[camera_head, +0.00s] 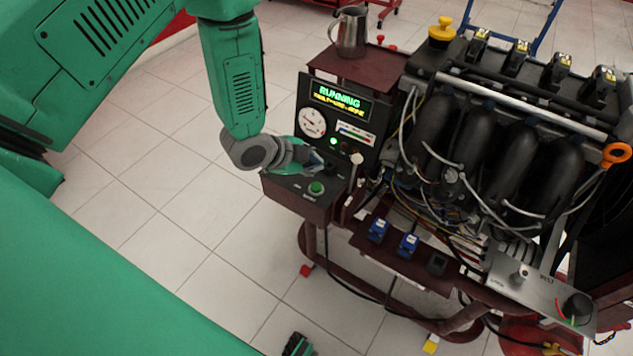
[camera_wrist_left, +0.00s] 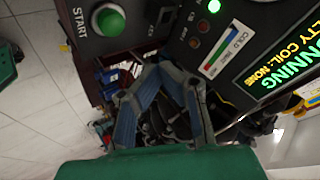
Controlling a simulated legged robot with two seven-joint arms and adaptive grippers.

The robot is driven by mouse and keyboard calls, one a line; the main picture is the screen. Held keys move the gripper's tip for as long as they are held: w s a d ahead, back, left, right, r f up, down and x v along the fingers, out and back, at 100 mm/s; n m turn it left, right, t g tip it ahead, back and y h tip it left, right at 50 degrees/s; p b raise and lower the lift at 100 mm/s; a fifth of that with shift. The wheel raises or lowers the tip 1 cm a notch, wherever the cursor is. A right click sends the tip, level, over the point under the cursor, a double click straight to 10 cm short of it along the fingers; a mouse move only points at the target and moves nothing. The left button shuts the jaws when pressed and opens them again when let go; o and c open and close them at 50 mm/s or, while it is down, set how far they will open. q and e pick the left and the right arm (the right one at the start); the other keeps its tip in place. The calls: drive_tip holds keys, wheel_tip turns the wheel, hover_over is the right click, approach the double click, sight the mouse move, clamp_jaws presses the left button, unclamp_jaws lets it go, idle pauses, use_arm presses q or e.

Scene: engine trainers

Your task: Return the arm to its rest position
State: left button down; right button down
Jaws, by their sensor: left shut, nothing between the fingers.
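My left arm comes in from the left in the head view. Its gripper (camera_head: 318,165) is over the control box (camera_head: 292,197), close to the green start button (camera_head: 316,188) and the lower part of the display panel. The gripper is shut and empty. In the wrist view the fingers (camera_wrist_left: 165,78) show below the panel, with the start button (camera_wrist_left: 108,19) at the upper left. Whether the fingers touch the box cannot be told. A small dark and green part at the bottom edge of the head view may be my right gripper; its jaws cannot be made out.
The display (camera_head: 340,101) reads RUNNING, with a lit green lamp (camera_head: 333,141). A metal jug (camera_head: 351,32) stands on the panel's top. The engine (camera_head: 510,150) with loose wires is to the right. Blue connectors (camera_head: 408,244) sit on the lower shelf. Tiled floor left is clear.

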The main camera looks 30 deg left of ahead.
use_arm(q)
drive_tip(key=shift+f, duration=0.1)
drive_tip(key=s+a+f+n+g+y, duration=0.1)
drive_tip(key=s+n, duration=0.6)
drive_tip(key=s, duration=0.7)
drive_tip(key=s+f+n+g+y, duration=0.3)
drive_tip(key=s+f+n+g, duration=0.2)
drive_tip(key=s, duration=1)
drive_tip(key=shift+s+a+f+n+g, duration=0.2)
drive_tip(key=shift+s+a+n+g, duration=0.15)
drive_tip(key=shift+n+g, duration=0.55)
drive_tip(key=shift+w+a, duration=0.1)
drive_tip(key=shift+w, duration=0.1)
